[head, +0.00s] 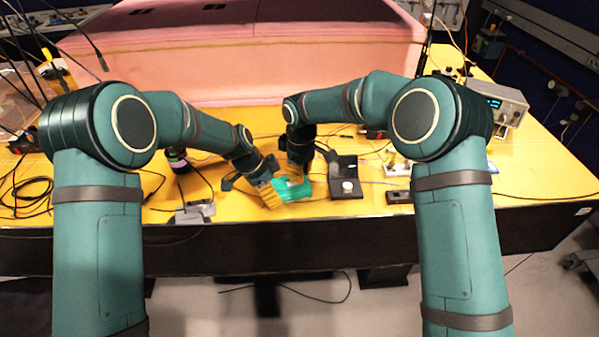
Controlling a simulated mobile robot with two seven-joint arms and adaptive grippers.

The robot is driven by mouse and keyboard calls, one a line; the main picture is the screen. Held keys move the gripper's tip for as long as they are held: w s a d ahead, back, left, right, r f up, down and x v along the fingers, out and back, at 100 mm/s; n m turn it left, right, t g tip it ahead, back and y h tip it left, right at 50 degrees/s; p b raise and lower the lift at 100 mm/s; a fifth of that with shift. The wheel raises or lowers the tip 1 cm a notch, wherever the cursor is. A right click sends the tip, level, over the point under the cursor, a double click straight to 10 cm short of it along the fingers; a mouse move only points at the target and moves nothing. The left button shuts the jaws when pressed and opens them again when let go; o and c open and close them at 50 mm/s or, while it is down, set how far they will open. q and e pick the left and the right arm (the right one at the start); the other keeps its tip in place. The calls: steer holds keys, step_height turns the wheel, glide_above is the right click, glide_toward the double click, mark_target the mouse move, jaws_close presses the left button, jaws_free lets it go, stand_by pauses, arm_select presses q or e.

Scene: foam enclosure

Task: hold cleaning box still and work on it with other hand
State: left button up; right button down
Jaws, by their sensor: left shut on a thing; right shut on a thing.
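The cleaning box, a small teal-green case (302,193), is on the yellow table near its front edge, in the middle of the head view. My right gripper (297,177) points down over the top of the box from behind. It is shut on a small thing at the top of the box. The fingers largely hide that thing, and I cannot tell what it is. A small pale patch shows under these fingertips.
A black stand with a white knob (347,187) stands close right of the box. A dark block (398,197) lies farther right. A grey metal piece (195,212) and a dark bottle (177,160) are on the left. Cables cross the table. A pink foam block (240,55) fills the back.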

steer(key=shift+d, duration=0.2)
stand_by(0.4)
steer(key=shift+r, duration=3)
arm_select(q)
steer(key=o, duration=1.2)
